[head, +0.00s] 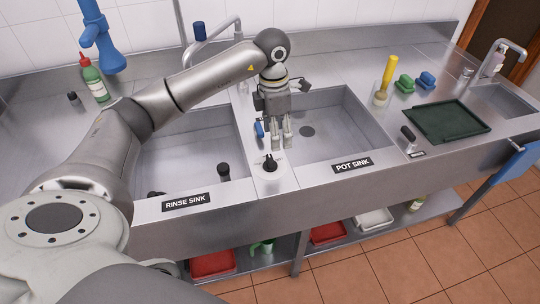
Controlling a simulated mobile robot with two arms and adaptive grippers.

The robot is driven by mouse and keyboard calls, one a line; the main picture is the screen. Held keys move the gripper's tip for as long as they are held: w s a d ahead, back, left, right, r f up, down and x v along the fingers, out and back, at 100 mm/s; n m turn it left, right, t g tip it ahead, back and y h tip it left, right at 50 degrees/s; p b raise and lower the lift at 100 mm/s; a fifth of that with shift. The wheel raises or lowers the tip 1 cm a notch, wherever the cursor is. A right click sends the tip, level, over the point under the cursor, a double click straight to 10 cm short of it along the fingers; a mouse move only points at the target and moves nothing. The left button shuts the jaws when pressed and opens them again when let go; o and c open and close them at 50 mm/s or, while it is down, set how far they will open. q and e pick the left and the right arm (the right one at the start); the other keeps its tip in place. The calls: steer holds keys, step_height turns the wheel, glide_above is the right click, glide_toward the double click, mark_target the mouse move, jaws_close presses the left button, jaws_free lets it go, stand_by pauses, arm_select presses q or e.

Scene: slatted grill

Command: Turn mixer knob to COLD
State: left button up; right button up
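A small black knob (270,162) with a pointed top sits on a pale round plate (271,176), on the steel divider between the rinse sink (190,162) and the pot sink (330,115). I take it to be the mixer knob; any COLD mark or pointer direction is too small to read. My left gripper (283,144) points down just behind and right of the knob, apart from it in the picture. Its two fingers show a narrow gap with nothing between them. My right gripper is out of view.
A blue-handled item (259,130) stands close left of the gripper. A faucet (228,30) rises behind my arm. A black-topped post (223,172) stands at the rinse sink's front. Right are a black lever (408,134), a green tray (447,121) and a yellow-handled brush (387,75).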

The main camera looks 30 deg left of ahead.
mark_target(270, 158)
arm_select(q)
steer(key=shift+y, duration=0.4)
steer(key=f+p, duration=0.1)
steer(key=f, duration=0.2)
steer(key=a+f+p, duration=0.1)
steer(key=f, duration=0.2)
steer(key=a+f, duration=0.1)
steer(key=f, duration=0.2)
steer(key=shift+s+p, duration=0.15)
steer(key=shift+p, duration=0.25)
steer(key=shift+f, duration=0.6)
steer(key=c, duration=1)
